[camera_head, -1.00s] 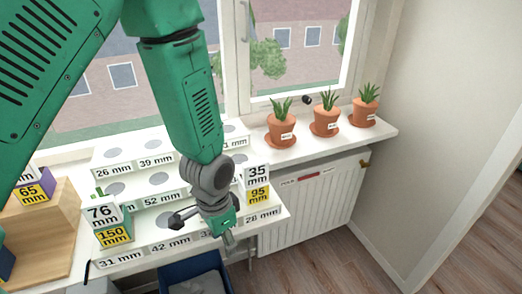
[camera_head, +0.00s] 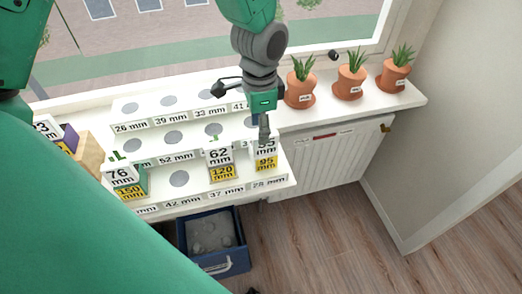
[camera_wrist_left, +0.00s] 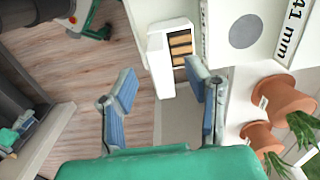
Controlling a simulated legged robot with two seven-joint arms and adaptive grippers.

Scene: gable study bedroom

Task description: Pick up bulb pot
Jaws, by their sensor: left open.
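Several labelled pots stand on a white stepped rack (camera_head: 285,184). One reads 76 mm and 150 mm (camera_head: 127,182), with green shoots on top. Another reads 62 mm and 120 mm (camera_head: 221,163). A third pot (camera_head: 265,160) reads 95 mm below and stands at the rack's right end. Which one is the bulb pot, I cannot tell. My left gripper (camera_head: 264,127) is open, right over the third pot and partly covering its top. In the wrist view, the open fingers (camera_wrist_left: 162,95) point toward a white box-like thing with brown slats (camera_wrist_left: 180,48). My right gripper is not in view.
Three terracotta plant pots (camera_head: 300,92) stand on the window sill to the right. A white radiator (camera_head: 335,155) is below them. A blue bin (camera_head: 213,245) stands on the wooden floor under the rack. Round empty spots with size labels mark the rack.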

